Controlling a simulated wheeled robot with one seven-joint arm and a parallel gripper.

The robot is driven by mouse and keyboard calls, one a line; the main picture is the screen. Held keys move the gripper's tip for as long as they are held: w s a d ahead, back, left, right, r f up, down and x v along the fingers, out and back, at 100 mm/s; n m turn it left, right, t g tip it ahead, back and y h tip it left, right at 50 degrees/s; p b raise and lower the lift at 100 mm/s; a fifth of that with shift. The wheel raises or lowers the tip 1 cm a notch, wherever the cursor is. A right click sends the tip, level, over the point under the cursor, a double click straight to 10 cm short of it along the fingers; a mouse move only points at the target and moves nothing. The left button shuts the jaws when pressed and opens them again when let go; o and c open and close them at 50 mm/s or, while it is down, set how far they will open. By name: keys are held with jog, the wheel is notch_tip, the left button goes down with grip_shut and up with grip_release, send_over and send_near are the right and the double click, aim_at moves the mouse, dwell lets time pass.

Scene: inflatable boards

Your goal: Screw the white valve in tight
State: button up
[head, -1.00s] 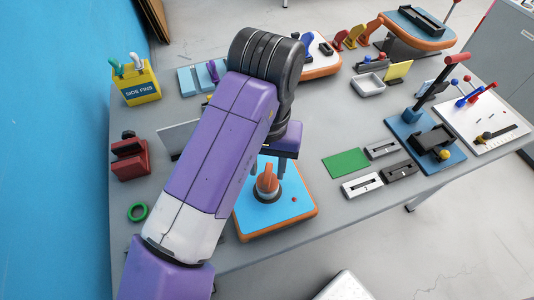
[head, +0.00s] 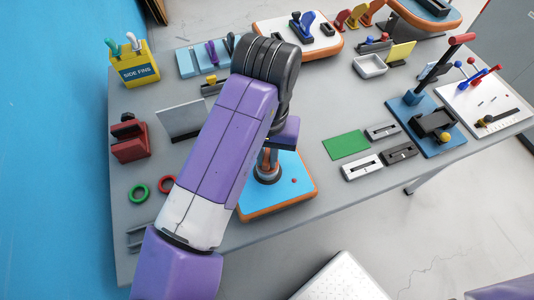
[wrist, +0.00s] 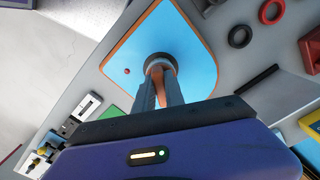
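A blue board with an orange edge (head: 291,194) lies near the table's front edge. The collar also shows in the head view (head: 267,175). My gripper (wrist: 159,82) points down at the board, and its two grey fingers lie close along both sides of the orange grip, seemingly shut on it. In the head view my gripper (head: 268,160) is partly hidden behind my arm. How deep the valve sits is hidden.
A small red dot (head: 294,181) marks the board. Green (head: 139,192) and red (head: 167,184) rings lie to its left. A green mat (head: 346,145) and several slotted blocks lie to its right. A grey upright plate (head: 181,121) and a red clamp (head: 130,138) stand behind-left.

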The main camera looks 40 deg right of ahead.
grip_shut()
jog(key=shift+w+m+b, duration=0.1)
jog(key=shift+m+b, duration=0.4)
jog(key=shift+m, duration=1.2)
jog(key=shift+m, duration=0.5)
jog(key=shift+w+m+b, duration=0.1)
jog(key=shift+m+b, duration=0.45)
jog(key=shift+m, duration=0.75)
